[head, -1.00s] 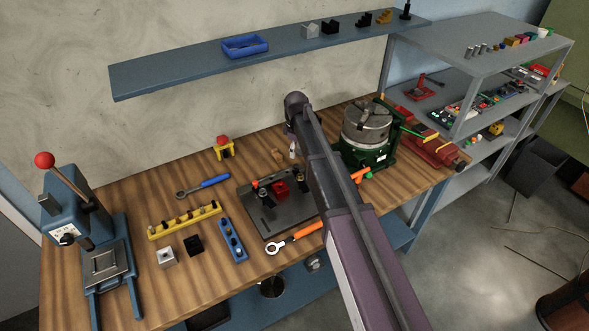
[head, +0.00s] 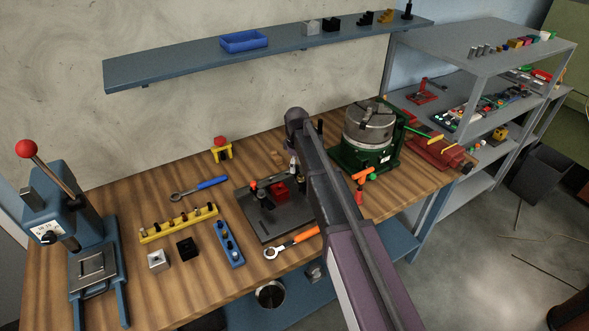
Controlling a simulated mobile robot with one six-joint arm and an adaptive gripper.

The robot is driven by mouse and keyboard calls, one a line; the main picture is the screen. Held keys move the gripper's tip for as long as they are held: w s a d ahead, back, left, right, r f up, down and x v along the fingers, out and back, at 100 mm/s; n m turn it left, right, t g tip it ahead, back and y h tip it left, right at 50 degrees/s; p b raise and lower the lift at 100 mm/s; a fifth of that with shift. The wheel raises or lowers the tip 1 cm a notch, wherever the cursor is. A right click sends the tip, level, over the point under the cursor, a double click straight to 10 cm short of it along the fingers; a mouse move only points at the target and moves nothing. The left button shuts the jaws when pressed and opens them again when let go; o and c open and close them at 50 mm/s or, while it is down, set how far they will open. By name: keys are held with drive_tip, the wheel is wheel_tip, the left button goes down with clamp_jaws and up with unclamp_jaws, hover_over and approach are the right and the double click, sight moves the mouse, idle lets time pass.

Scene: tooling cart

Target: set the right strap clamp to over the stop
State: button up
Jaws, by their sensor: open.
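The dark fixture plate (head: 272,228) lies on the wooden bench. A red block (head: 280,189) sits on it, probably the workpiece. The left strap clamp (head: 265,200), dark, stands left of the block. The right strap clamp (head: 299,186) is a small dark shape at the block's right side, close to my arm's outline. Whether it lies over the stop cannot be told. The stop cannot be made out. My arm crosses the plate's right side from the lower right, its elbow beyond the plate.
An orange-handled wrench (head: 291,243) lies at the plate's front edge, and a blue-handled wrench (head: 199,188) behind left. A green rotary table (head: 368,137) stands right of the arm. A yellow rack (head: 178,224), blue holder (head: 228,244) and press (head: 92,245) stand left.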

drive_tip(key=shift+f, duration=0.2)
clamp_jaws()
drive_tip(key=shift+a, duration=0.4)
drive_tip(key=shift+d, duration=0.3)
